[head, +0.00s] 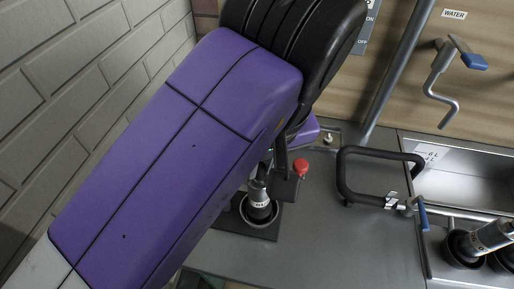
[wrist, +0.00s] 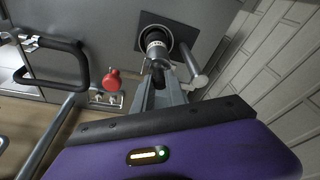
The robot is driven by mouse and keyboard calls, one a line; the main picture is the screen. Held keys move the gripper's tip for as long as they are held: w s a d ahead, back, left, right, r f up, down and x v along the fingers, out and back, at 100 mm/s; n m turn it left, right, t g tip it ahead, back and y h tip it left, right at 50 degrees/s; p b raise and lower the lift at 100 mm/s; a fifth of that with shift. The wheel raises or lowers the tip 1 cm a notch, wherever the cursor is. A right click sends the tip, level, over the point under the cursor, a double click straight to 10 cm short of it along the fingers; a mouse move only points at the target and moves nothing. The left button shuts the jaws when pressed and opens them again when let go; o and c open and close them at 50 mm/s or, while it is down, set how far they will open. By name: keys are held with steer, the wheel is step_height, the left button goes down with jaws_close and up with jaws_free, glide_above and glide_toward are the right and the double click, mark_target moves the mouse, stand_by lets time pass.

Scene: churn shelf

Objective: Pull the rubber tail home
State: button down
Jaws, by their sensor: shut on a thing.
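A metal cup shell with a pale printed label (head: 259,198) stands in a round dark-rimmed holder on a black plate (head: 228,222) at the middle of the head view. In the wrist view the shell (wrist: 155,37) sits in the same round holder. My gripper (wrist: 160,72) is over the shell's near end, its fingers shut on a dark piece there, which I take for the rubber tail (wrist: 157,64). The fingers and my wrist hide most of this piece. In the head view my purple arm covers the left of the scene, and the grip itself is mostly hidden.
A red knob (head: 301,166) stands close beside the gripper. A black looped tube (head: 346,172) lies to the right, near a blue-handled valve (head: 422,213). Another shell (head: 487,238) lies far right. A brick wall (head: 70,75) is on the left. The front grey counter is clear.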

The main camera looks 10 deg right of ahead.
steer(key=shift+r+p, duration=0.6)
steer(key=shift+r, duration=0.05)
steer(key=c, duration=1.3)
jaws_free()
steer(key=shift+f, duration=0.1)
steer(key=shift+r+p, duration=3.35)
steer(key=shift+r, duration=0.15)
